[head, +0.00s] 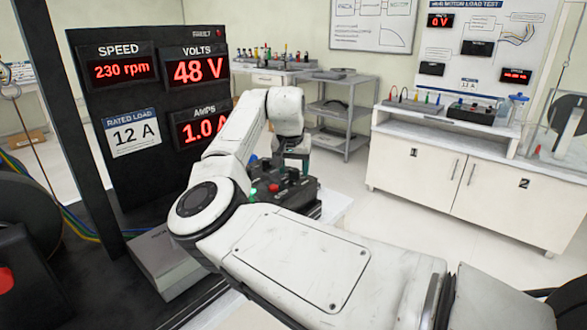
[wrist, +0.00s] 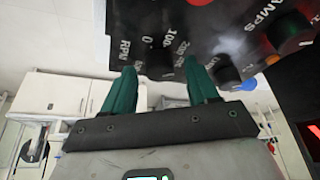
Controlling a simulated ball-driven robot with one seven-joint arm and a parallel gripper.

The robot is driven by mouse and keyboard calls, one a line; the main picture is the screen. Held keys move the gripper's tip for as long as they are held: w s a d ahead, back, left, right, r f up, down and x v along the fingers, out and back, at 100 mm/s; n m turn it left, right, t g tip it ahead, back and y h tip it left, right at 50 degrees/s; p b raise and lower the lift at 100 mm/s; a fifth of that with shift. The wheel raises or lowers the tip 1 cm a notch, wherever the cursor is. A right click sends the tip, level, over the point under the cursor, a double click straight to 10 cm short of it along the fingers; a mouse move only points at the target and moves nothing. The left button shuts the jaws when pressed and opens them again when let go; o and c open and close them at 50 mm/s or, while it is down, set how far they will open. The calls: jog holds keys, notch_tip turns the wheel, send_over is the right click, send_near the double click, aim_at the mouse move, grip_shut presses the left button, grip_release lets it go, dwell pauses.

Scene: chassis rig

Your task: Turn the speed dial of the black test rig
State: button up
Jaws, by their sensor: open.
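The black test rig has a control box (head: 290,192) with a red button, a green light and dark knobs in the head view. In the wrist view its panel (wrist: 205,35) hangs inverted at the top. A black knob (wrist: 158,62), with "RPM", 0, 100 and 200 printed beside it, shows between the two green fingertips of my gripper (wrist: 161,68). My gripper (head: 292,155) is open above the box in the head view. I cannot tell whether the fingers touch the knob. The rig's speed display (head: 121,70) reads 230 rpm.
The display board (head: 150,120) also shows 48 V and 1.0 A, with a 12 A rated-load label. Another black knob (wrist: 227,73) and a larger knob marked "AMPS" (wrist: 289,31) sit close by. A white cabinet (head: 455,180) and grey shelf cart (head: 340,115) stand behind, with open floor between.

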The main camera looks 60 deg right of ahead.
jog(key=c, duration=1)
